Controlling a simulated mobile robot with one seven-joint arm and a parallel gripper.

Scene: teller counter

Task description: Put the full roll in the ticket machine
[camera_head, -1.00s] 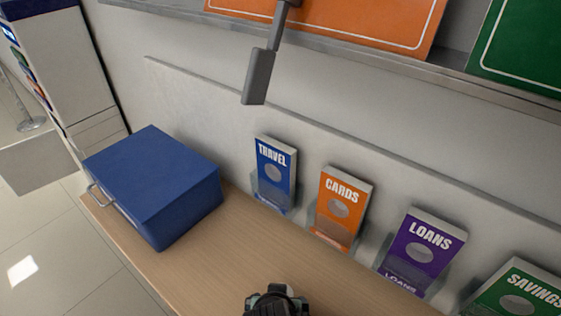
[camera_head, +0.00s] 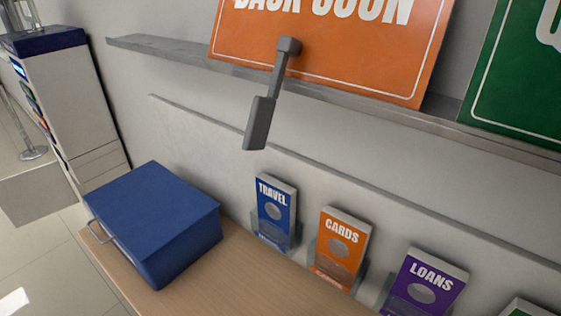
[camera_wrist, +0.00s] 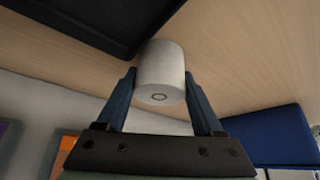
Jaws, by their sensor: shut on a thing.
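A white paper roll (camera_wrist: 160,62) is between the two fingers of my gripper (camera_wrist: 161,82) in the wrist view. My gripper is shut on its sides, and one flat end with a small core ring faces the camera. I cannot tell whether the roll touches the wooden counter behind it. My gripper is out of the head view. I cannot make out a ticket machine for sure; a black flat-edged object (camera_wrist: 75,22) shows at the upper left of the wrist view, close to the roll.
A blue box (camera_head: 150,215) with a metal handle stands on the counter's left end (camera_head: 215,285); it also shows in the wrist view (camera_wrist: 272,138). Leaflet holders for Travel (camera_head: 275,210), Cards (camera_head: 338,248) and Loans (camera_head: 425,283) line the back panel. A grey lever-like piece (camera_head: 260,122) hangs above.

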